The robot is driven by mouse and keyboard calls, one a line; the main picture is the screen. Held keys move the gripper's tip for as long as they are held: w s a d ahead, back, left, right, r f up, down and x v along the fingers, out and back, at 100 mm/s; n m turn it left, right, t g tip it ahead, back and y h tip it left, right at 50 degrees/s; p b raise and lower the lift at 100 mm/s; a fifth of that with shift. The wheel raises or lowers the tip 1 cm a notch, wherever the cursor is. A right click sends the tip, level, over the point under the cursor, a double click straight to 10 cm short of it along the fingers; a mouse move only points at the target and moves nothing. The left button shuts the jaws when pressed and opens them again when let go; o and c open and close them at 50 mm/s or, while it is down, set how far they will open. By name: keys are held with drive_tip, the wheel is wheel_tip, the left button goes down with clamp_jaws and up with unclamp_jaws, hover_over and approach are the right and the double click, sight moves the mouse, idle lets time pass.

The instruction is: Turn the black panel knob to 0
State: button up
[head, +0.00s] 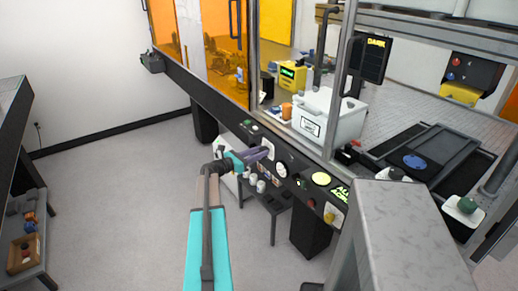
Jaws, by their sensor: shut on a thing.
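The dark control panel (235,117) runs diagonally along the front of the machine in the head view. My gripper (266,152), with purple fingers, reaches the panel at a pale square plate (269,144). The fingers are shut at the front of this plate, on what appears to be the black panel knob. The knob itself is mostly hidden by the fingers, and its pointer and scale markings cannot be read.
A round white dial (281,169), a yellow disc (321,179) and a red button (311,203) sit along the panel to the right. A white bin (329,118) stands behind the panel. A grey marbled block (405,235) fills the front right.

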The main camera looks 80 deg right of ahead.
drive_tip(key=shift+n+p, duration=1.25)
drive_tip(key=shift+n, duration=0.35)
drive_tip(key=shift+f, duration=0.15)
drive_tip(key=o, duration=1)
drive_tip(key=shift+o, duration=0.2)
drive_tip(key=b+v, duration=0.3)
drive_tip(key=v, duration=1)
drive_tip(key=shift+w+a, duration=0.3)
drive_tip(key=shift+w, duration=0.1)
